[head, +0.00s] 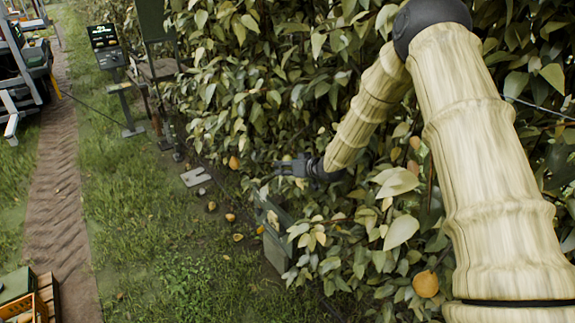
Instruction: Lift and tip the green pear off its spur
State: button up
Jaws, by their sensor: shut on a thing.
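My gripper (282,167) is at the face of the leafy hedge, near the middle of the head view, at the end of my pale, sleeved arm. It points left and looks small and dark. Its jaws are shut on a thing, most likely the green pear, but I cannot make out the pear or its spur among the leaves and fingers. An orange-yellow pear (233,162) hangs to the left of my gripper, apart from it.
Another orange pear (426,284) hangs low at right. Several fallen fruits (230,217) lie on the grass. A grey-green box (276,247) stands below my gripper. Open grass lies left.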

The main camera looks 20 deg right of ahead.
jog(key=shift+s+r+g+p, duration=0.1)
jog(key=shift+s+g+p, duration=0.25)
jog(key=shift+p, duration=0.65)
jog(key=shift+s+a+r+m+g+p, duration=0.25)
jog(key=shift+g+p, duration=0.45)
jog(key=shift+p, duration=1.9)
jog(key=shift+s+a+r+m+g+p, duration=0.1)
jog(key=shift+s+r+m+g+p, duration=0.3)
jog(key=shift+p, duration=2.2)
jog(key=shift+s+r+m+g, duration=0.3)
jog(key=shift+s+m+g, duration=0.05)
jog(key=shift+g, duration=0.6)
jog(key=shift+s+a+f+b, duration=0.15)
jog(key=shift+s+b, duration=0.4)
jog(key=shift+b, duration=0.25)
jog(key=shift+s+a+f+b, duration=0.2)
jog(key=shift+s+b, duration=0.35)
jog(key=shift+b, duration=0.3)
jog(key=shift+s+a+f+b, duration=0.1)
jog(key=shift+s+a+b, duration=0.05)
jog(key=shift+s+b, duration=0.55)
jog(key=shift+b, duration=0.3)
jog(key=shift+s+a+f+b, duration=0.1)
jog(key=shift+s+a+b, duration=0.15)
jog(key=shift+s+b, duration=0.55)
jog(key=shift+w, duration=0.15)
